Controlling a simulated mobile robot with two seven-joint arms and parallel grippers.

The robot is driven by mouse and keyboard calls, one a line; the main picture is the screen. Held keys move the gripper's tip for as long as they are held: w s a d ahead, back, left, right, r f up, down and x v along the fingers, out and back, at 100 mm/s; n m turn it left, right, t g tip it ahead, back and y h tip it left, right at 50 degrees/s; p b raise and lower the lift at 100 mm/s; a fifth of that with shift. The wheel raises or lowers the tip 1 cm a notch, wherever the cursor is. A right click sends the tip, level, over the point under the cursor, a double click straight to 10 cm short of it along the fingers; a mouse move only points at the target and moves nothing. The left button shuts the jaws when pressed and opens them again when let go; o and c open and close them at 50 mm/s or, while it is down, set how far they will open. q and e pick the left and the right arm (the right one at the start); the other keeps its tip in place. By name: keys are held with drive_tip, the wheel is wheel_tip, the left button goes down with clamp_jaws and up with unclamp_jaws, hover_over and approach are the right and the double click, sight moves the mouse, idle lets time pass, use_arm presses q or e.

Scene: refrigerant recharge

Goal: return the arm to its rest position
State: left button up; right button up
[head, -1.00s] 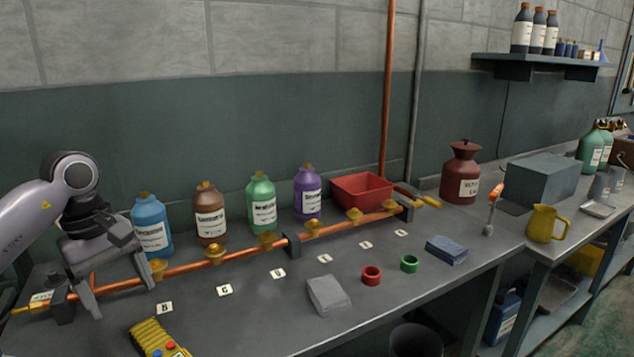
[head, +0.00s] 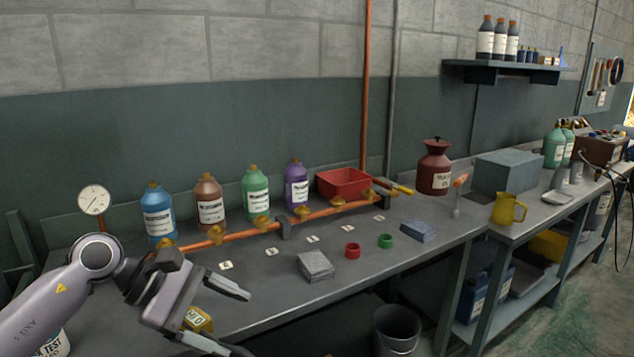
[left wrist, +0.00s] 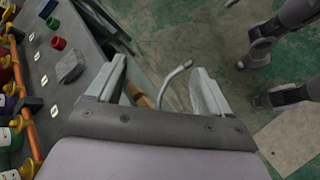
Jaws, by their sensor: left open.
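My left gripper (head: 240,322) is open and empty at the lower left of the head view, over the front part of the grey bench (head: 290,328). Its two fingers point right and stand apart. The left wrist view shows the same spread fingers (left wrist: 162,75) with nothing gripped between them; the floor and a curved grey metal piece show beyond. The orange pipe (head: 240,233) with brass valves lies behind the gripper, apart from it. The yellow device (head: 199,320) is partly hidden by the gripper. My right gripper is not recognizable in either view.
Several coloured bottles (head: 257,194) stand behind the pipe. A pressure gauge (head: 94,199) stands at the left. A grey block (head: 316,266), a red ring (head: 352,250) and a green ring (head: 385,241) lie on the bench. A dark bin (head: 397,331) stands below its front edge.

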use_arm(q)
drive_tip(key=s+d+r+n+t+h, duration=0.2)
drive_tip(key=d+r+n+t+h, duration=0.45)
drive_tip(key=r+n+h, duration=0.35)
drive_tip(key=w+a+f+n+t+y, duration=0.1)
drive_tip(key=a+f+n+t+y, duration=0.4)
drive_tip(key=n, duration=0.8)
drive_tip(key=w+a+n+t+y, duration=0.1)
drive_tip(key=a+n+t+y, duration=0.2)
drive_tip(key=n+t+y, duration=0.75)
drive_tip(key=s+a+f+n+g+y, duration=0.2)
drive_tip(key=a+f+n+g, duration=0.1)
drive_tip(key=f+n, duration=0.25)
drive_tip(key=s+a+f+n+g+y, duration=0.2)
drive_tip(key=a+f+n+g+y, duration=0.15)
drive_tip(key=n, duration=0.35)
drive_tip(key=s+f+n+g+h, duration=0.1)
drive_tip(key=s+f+n+g, duration=0.6)
drive_tip(key=s, duration=0.4)
drive_tip(key=s+f+n+g, duration=0.4)
drive_tip(key=s+f+g, duration=0.3)
drive_tip(key=s+f, duration=0.35)
drive_tip(key=w+d+f+t+h+p, duration=0.1)
drive_tip(key=w+d+f+t+h, duration=0.1)
drive_tip(key=w+f+t, duration=0.3)
drive_tip(key=shift+w+d+f+t, duration=0.15)
drive_tip(key=shift+w+f+t, duration=0.15)
drive_tip(key=shift+f+t, duration=0.75)
drive_tip(key=shift+r, duration=0.1)
